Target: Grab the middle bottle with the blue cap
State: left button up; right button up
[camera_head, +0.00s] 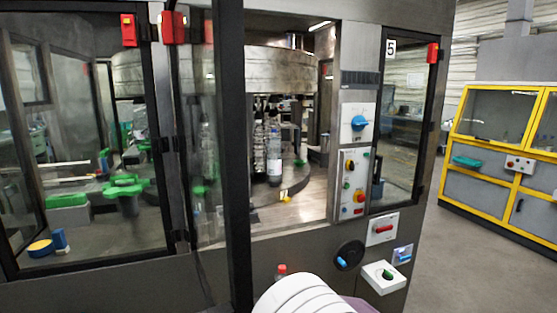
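A clear bottle with a pale label (273,163) stands upright inside the labelling machine, seen through the opening right of the dark door post. Its cap is too small for me to be sure of its colour. Another bottle-like shape (205,150) shows dimly behind the door glass to the left. A small red cap or knob (281,270) shows low in front of the machine; what is below it is hidden. I cannot make out a row of bottles with a clear middle one. Neither of my grippers is in view.
A dark vertical door post (235,150) stands left of the opening. A control panel with a blue knob (359,123) is to its right. Green star-shaped parts (126,187) sit behind the left glass. A yellow-framed cabinet (500,150) stands at right, with clear floor before it.

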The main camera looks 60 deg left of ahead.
aim_at(274, 158)
jog(key=i+j+u, duration=0.15)
jog(key=i+u, duration=0.15)
jog(key=u, duration=0.15)
jog(key=i+u, duration=0.3)
jog(key=u, duration=0.2)
jog(key=i+u, duration=0.3)
jog(key=u, duration=0.15)
jog(key=i+l+u, duration=0.25)
jog(key=u, duration=0.2)
jog(key=i+l+u, duration=0.25)
jog(key=u, duration=0.2)
